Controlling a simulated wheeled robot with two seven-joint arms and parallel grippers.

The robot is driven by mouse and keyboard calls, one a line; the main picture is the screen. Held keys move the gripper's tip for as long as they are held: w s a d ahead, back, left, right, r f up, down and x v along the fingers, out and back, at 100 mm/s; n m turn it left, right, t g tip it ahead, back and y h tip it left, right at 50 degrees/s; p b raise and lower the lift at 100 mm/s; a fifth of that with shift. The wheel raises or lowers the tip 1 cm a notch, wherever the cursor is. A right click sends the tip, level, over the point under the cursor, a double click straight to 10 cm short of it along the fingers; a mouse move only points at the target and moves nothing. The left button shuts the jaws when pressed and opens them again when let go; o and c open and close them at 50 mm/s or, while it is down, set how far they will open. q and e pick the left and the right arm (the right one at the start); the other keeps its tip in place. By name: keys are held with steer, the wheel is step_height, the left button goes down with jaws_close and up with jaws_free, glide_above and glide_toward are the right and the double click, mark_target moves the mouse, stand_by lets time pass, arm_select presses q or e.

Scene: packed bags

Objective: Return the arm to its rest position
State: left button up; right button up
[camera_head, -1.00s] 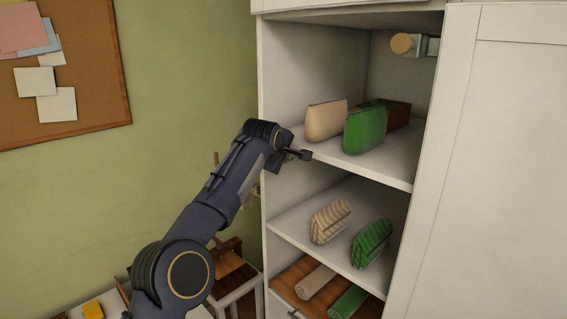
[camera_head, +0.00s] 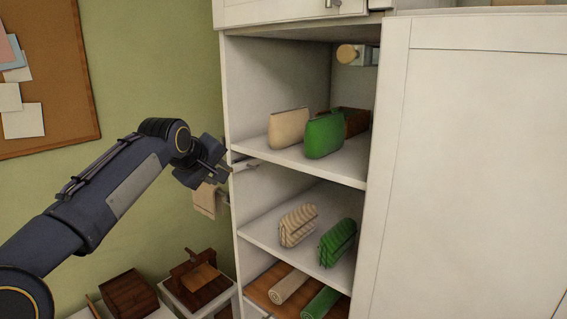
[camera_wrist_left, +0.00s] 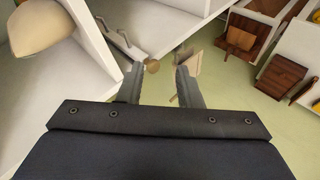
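My left gripper (camera_head: 222,172) is outside the cabinet, beside its left front edge at about the upper shelf's height. In the left wrist view its two fingers (camera_wrist_left: 160,78) stand apart with nothing gripped between them. My left arm reaches in from the lower left of the head view. A beige bag (camera_head: 288,129) and a green bag (camera_head: 324,136) stand upright side by side on the upper shelf (camera_head: 340,168), clear of the gripper. The beige bag also seems to show in the left wrist view (camera_wrist_left: 38,28). My right gripper is not in view.
The cabinet (camera_head: 228,110) is close to the gripper's right. Striped beige (camera_head: 297,226) and green (camera_head: 338,242) bags sit on the middle shelf, rolls (camera_head: 290,286) below. A brown box (camera_head: 356,122) stands behind the upper bags. Wooden crates (camera_head: 130,294) stand low at left.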

arm_select(q)
steer(key=s+a+f+m+g, duration=0.1)
steer(key=s+a+f, duration=0.1)
steer(key=s, duration=0.4)
steer(key=s+a+f+m, duration=0.2)
steer(key=s+a, duration=0.1)
steer(key=s, duration=0.2)
steer(key=s+f+m+g+b, duration=0.1)
steer(key=s+f+m, duration=0.1)
steer(key=s+f, duration=1)
steer(key=s+f+m+g+h+b, duration=0.1)
steer(key=s+f+m+g+b, duration=0.1)
steer(key=s+f, duration=0.9)
steer(key=s, duration=0.9)
steer(key=shift+d+f+m, duration=0.4)
steer(key=shift+o, duration=0.5)
steer(key=shift+w, duration=0.1)
